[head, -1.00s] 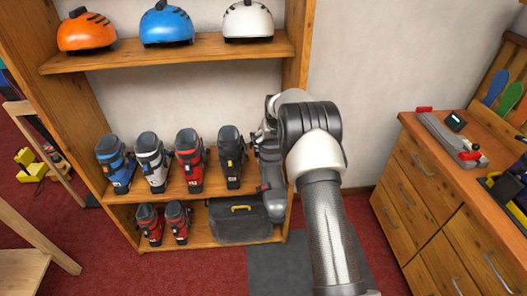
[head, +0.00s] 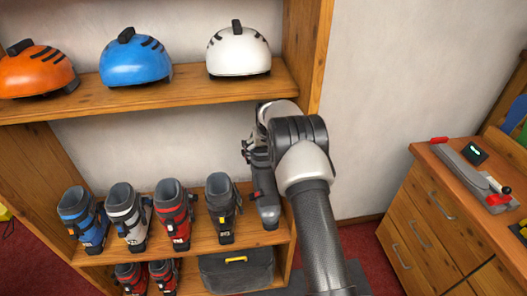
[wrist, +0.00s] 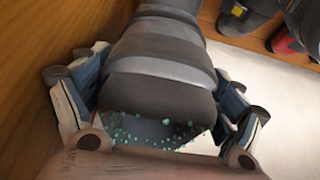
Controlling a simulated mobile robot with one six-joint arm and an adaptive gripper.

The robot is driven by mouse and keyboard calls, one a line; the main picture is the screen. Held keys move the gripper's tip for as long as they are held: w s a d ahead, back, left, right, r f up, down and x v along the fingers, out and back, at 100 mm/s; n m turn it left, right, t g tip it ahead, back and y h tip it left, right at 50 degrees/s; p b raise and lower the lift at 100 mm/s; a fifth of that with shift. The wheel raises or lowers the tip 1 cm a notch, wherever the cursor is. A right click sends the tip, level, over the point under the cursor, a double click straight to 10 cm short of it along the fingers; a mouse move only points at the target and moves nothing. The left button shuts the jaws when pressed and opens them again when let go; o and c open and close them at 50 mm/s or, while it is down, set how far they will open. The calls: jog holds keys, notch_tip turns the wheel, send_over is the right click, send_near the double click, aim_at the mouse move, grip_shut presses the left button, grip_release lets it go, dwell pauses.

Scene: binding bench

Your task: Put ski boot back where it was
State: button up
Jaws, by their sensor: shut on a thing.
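A grey ski boot (head: 265,205) stands upright at the right end of the boot row, beside the black boot with a yellow buckle (head: 222,208). It is over the right end of the boot shelf (head: 195,258), close to the side panel. I cannot tell if its sole touches the board. My gripper (wrist: 160,75) is shut on the boot's upper part, with a finger on each side in the wrist view. In the head view my arm hides most of the gripper and part of the boot.
Blue (head: 83,218), white (head: 128,215) and red (head: 173,213) boots stand to the left. A helmet shelf (head: 180,90) is above. A dark case (head: 236,270) and small red boots are below. The right side panel (head: 305,60) is close to my arm. A drawer cabinet (head: 430,215) stands right.

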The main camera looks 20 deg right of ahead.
aim_at(264, 165)
jog(key=shift+w+f+b, duration=0.1)
jog(key=shift+f+b, duration=0.35)
jog(key=shift+f, duration=0.15)
jog(key=shift+f+b, duration=1.1)
jog(key=shift+f, duration=1.45)
jog(key=shift+f+b, duration=0.45)
jog(key=shift+f, duration=0.15)
jog(key=o, duration=1.8)
jog(key=shift+o, duration=0.5)
jog(key=shift+f, duration=0.1)
